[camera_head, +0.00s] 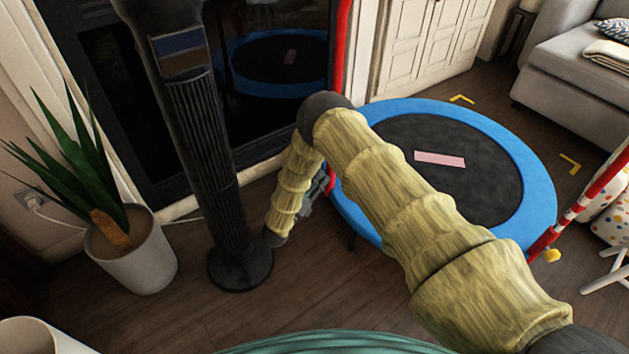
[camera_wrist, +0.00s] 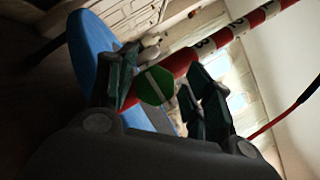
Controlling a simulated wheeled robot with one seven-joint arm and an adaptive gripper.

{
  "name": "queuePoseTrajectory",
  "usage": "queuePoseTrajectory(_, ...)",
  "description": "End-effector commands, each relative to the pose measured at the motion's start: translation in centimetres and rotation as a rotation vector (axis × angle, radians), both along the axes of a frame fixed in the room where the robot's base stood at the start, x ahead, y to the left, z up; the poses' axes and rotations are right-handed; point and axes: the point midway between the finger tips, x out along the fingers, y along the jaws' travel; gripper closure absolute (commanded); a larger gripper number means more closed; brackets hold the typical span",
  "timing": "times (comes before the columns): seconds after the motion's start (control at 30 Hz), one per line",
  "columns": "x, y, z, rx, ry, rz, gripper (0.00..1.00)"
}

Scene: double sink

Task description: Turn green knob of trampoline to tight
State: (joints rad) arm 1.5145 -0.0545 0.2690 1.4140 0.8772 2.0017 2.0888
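The trampoline (camera_head: 535,185) has a blue rim and a black mat, and stands behind my arm in the head view. Its blue rim (camera_wrist: 88,50) also shows at the left of the wrist view. The green knob (camera_wrist: 154,86) is round with a pale stripe running slantwise across it, and sits by a red and white pole (camera_wrist: 232,32). My gripper (camera_wrist: 163,85) is open, with one finger on each side of the knob in the picture. I cannot tell if the fingers touch it. In the head view my gripper (camera_head: 316,188) is mostly hidden behind my arm, and the green knob is hidden.
A pink strip (camera_head: 440,159) lies on the mat. A yellow knob (camera_head: 552,256) is on the right-hand pole. A black column (camera_head: 213,160) and a potted plant (camera_head: 130,255) stand at left. A grey sofa (camera_head: 575,75) is at the back right. Floor is clear in front of the column.

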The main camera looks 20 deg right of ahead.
Motion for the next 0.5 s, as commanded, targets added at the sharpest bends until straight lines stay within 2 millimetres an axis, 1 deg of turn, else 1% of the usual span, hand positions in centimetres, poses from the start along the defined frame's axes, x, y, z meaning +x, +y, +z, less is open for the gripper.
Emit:
queuePoseTrajectory(0.33,-0.2,0.06,-0.3,0.001,0.005,0.0,0.42)
queuePoseTrajectory(0.5,-0.77,0.93,-0.62,0.001,0.006,0.002,0.42)
